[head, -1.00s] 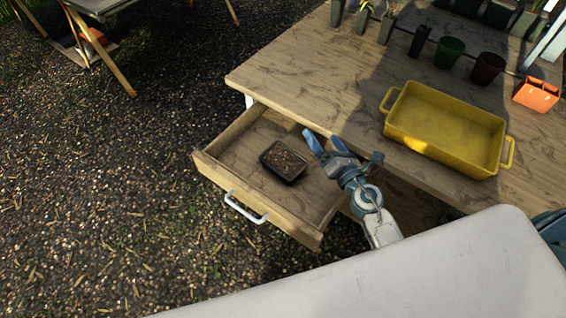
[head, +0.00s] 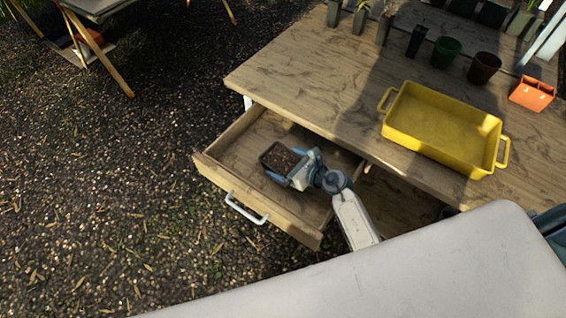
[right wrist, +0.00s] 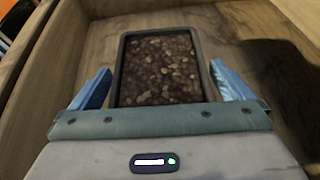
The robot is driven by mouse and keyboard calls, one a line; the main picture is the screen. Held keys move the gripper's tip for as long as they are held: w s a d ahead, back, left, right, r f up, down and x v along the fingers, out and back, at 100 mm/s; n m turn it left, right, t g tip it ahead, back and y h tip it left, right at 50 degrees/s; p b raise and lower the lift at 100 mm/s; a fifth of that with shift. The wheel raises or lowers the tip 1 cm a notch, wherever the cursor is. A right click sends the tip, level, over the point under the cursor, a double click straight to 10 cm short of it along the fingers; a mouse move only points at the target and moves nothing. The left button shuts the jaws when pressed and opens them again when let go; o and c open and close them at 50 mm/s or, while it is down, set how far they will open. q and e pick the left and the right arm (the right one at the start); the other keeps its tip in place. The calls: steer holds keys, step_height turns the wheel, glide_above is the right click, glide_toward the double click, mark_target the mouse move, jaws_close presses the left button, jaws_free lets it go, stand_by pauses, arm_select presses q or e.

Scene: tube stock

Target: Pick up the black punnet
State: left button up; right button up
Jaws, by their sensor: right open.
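The black punnet (head: 279,158), filled with brown soil-like matter, sits inside the open wooden drawer (head: 232,180). My right gripper (head: 292,163) is down in the drawer at the punnet's right end, open, with its blue fingers on either side of the punnet. In the right wrist view the punnet (right wrist: 160,68) lies between the two fingers (right wrist: 160,88), with a gap showing on both sides. The near end of the punnet is hidden by the gripper body. My left gripper is not in view.
A yellow tray (head: 393,133) with handles stands on the wooden table (head: 290,85) above the drawer. Green (head: 446,52) and brown (head: 484,67) pots and an orange container (head: 531,93) stand at the back. The drawer walls surround the gripper closely.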

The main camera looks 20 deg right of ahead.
steer(key=shift+w+a+f, duration=0.2)
steer(key=shift+w+a, duration=0.05)
steer(key=shift+w, duration=0.1)
steer(key=shift+c, duration=0.2)
steer(key=c, duration=1)
